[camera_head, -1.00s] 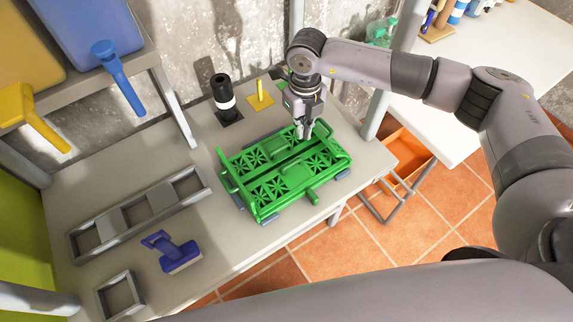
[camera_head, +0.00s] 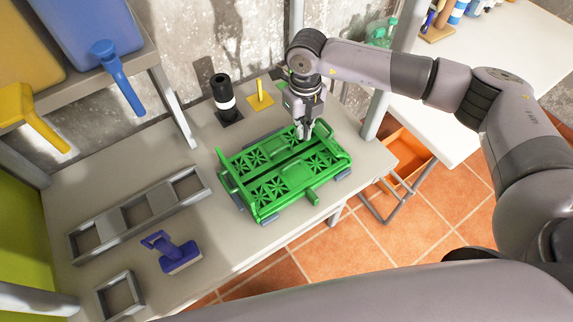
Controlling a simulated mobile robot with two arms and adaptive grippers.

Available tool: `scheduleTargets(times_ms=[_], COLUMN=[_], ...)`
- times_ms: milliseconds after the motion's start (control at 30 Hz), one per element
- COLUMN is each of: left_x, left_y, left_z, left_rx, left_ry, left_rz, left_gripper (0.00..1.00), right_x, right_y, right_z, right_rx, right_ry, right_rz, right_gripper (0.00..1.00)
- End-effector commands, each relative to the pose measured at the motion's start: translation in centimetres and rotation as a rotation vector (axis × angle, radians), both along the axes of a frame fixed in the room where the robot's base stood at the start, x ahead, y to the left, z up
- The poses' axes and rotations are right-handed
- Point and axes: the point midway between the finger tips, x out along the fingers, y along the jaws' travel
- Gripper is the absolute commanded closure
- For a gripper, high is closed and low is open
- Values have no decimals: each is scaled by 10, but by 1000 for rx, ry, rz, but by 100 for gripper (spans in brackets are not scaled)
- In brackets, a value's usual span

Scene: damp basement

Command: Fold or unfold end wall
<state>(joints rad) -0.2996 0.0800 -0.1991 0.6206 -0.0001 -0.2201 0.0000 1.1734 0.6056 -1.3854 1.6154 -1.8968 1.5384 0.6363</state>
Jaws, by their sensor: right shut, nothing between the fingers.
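A green folding crate (camera_head: 284,174) lies on the grey table, its side panels folded down flat. A low green wall (camera_head: 233,178) stands up along its left end, and a raised edge (camera_head: 327,138) shows at the right end. My right gripper (camera_head: 304,136) points down at the far right corner of the crate, close to that raised edge. Its fingers are shut with nothing between them. Whether the fingertips touch the crate I cannot tell. My left gripper is not in view.
A blue brush (camera_head: 174,254) and grey frames (camera_head: 140,212) lie on the table (camera_head: 205,223) at the left. A black and white cylinder (camera_head: 223,93) and a yellow holder (camera_head: 261,97) stand behind the crate. An orange bin (camera_head: 402,160) is on the floor at right.

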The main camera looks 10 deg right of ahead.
Motion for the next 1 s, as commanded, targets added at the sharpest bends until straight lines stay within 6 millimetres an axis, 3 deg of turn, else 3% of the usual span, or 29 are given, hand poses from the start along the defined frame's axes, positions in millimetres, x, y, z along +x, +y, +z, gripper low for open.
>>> scheduleTargets(times_ms=[1000], left_x=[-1], left_y=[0], left_z=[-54], left_rx=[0], left_ry=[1], left_rz=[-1], left_gripper=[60], right_x=[0], right_y=[0], right_z=[-63], right_rx=[0], right_ry=[0], right_rz=[0], right_gripper=[100])
